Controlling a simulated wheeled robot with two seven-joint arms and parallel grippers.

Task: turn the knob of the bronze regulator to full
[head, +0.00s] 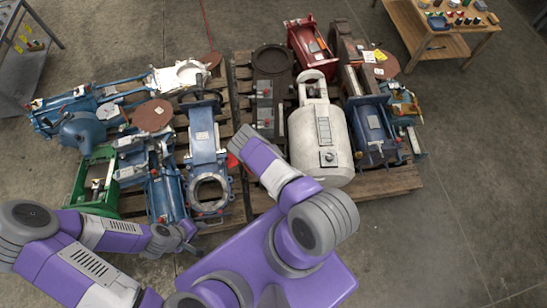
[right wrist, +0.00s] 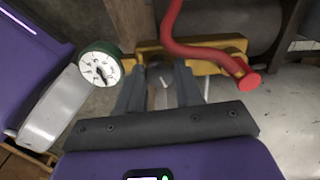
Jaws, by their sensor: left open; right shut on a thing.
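In the right wrist view a brass-yellow body (right wrist: 226,43), which looks like the bronze regulator, lies just beyond my right gripper (right wrist: 161,74). The fingers point at it and are closed on a small part at its near side, which looks like the knob; they mostly hide it. A red bent bar (right wrist: 190,48) crosses over the brass body. A round white gauge (right wrist: 100,69) with a green rim sits left of the fingers. In the head view my right wrist covers the regulator. My left gripper (head: 187,236) is open and empty, beside blue equipment.
Two wooden pallets carry crowded machinery: a blue valve (head: 206,165), a green frame (head: 92,188), a pale tank (head: 321,145) and a red unit (head: 309,47). A workbench (head: 440,40) stands at the back right. Concrete floor is clear at the right.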

